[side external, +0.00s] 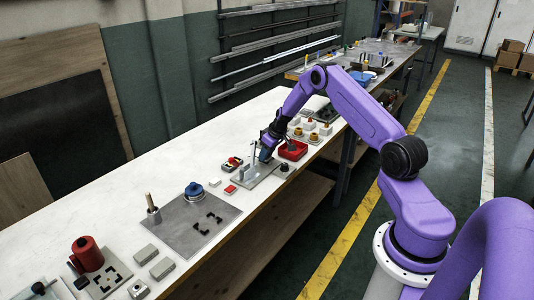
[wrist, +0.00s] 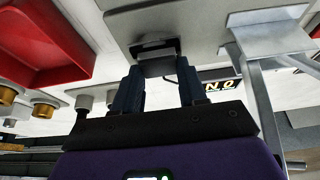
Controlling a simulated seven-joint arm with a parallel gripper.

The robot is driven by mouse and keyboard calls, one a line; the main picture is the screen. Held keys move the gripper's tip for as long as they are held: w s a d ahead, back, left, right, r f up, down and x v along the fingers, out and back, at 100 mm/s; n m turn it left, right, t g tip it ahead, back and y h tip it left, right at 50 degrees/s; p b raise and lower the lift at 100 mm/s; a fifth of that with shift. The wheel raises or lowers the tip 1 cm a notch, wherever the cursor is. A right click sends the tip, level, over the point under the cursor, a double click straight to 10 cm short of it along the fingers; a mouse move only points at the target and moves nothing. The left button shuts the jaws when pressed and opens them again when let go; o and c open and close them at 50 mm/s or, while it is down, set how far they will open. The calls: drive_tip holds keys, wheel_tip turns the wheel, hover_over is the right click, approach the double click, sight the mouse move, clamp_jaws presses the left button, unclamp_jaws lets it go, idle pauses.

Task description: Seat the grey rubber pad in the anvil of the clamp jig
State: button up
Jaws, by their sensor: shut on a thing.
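My gripper (wrist: 158,72) is shut on a small grey block, which looks like the grey rubber pad (wrist: 155,65), in the wrist view. The pad sits between the two fingertips, at a dark-edged holder that looks like the anvil (wrist: 155,44) on the clamp jig's grey plate (wrist: 195,22). I cannot tell whether the pad is inside the anvil or just over it. A pale metal bracket (wrist: 270,38) of the jig stands to the right of the fingers. In the side external view my gripper (side external: 265,155) is low at the jig (side external: 251,178) and hides the pad.
A red tray (side external: 293,150) stands close to the right of the jig; it also shows in the wrist view (wrist: 45,40). Several small brass-topped parts (side external: 299,132) stand behind it.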

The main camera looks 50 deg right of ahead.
drive_tip(key=shift+f, duration=0.15)
drive_tip(key=o, duration=1)
drive_tip(key=shift+o, duration=0.2)
